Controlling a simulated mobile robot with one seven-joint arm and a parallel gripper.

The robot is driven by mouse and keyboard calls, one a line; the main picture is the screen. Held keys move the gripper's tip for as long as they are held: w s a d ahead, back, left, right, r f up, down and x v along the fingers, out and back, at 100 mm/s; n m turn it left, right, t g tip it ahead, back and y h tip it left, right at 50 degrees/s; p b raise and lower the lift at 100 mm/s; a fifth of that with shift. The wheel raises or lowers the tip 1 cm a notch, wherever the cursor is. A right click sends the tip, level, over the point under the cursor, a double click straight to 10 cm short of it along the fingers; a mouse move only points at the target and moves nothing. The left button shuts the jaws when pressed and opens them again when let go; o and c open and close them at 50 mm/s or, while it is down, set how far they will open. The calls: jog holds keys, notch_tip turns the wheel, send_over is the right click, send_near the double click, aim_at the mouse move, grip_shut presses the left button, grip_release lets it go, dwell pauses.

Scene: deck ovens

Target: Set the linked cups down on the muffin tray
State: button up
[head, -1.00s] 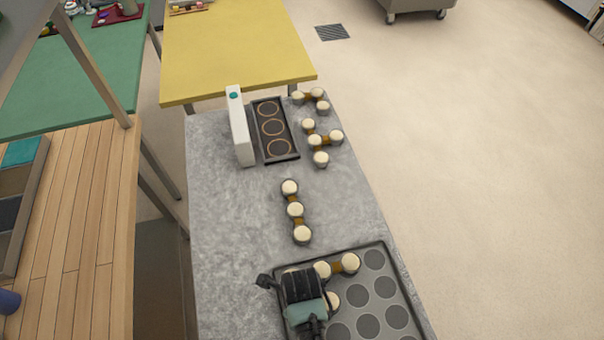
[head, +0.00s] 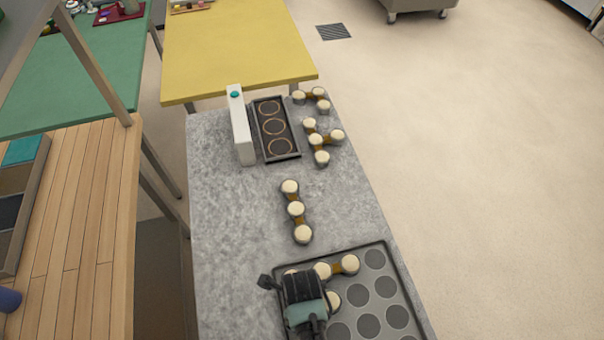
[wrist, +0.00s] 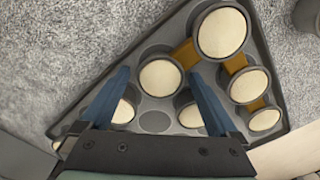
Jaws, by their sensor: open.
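The grey muffin tray (head: 371,275) lies at the near end of the counter and fills much of the wrist view (wrist: 155,122). Cream-topped cups (head: 349,263) joined by brown links (head: 336,267) are on its far left part. In the wrist view, a near cup (wrist: 160,78) is linked to a larger-looking cup (wrist: 222,33), which is linked to another on the right (wrist: 250,85). My gripper (wrist: 160,76) is open, its blue fingers either side of the near cup in the picture. I cannot tell whether they touch it. In the head view my wrist hides some cups.
A linked row of cups (head: 296,209) stands mid-counter. Two more linked groups (head: 316,140) (head: 312,95) stand at the far right. A dark three-ring tray (head: 275,128) and an upright white panel (head: 240,130) are beside them. The counter's left middle is bare.

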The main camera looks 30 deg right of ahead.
notch_tip(320, 180, up, 12)
dwell(0.5)
jog(key=shift+r, duration=0.1)
jog(key=w+r+n+t+h, duration=0.2)
jog(key=w+r+n+t, duration=0.75)
jog(key=w+r, duration=1)
jog(key=w+a+r+n+t, duration=0.1)
jog(key=w+r+n+t, duration=0.15)
jog(key=r, duration=0.55)
jog(key=w+a+r+n+t, duration=0.15)
jog(key=r+n, duration=0.25)
jog(key=r, duration=0.4)
notch_tip(320, 180, up, 16)
jog(key=s+a+n+t, duration=0.1)
jog(key=a+n+t, duration=0.2)
jog(key=n+t, duration=0.35)
jog(key=s+a+r+n+t+y, duration=0.1)
jog(key=s+a+r+n+t, duration=0.1)
jog(key=r, duration=0.7)
jog(key=s+a+r+n+t+y, duration=0.1)
jog(key=s+a+r+n+t, duration=0.1)
jog(key=s+r+n+t, duration=0.3)
jog(key=s+r, duration=0.4)
jog(key=shift+s+n, duration=0.3)
jog(key=shift+n, duration=0.05)
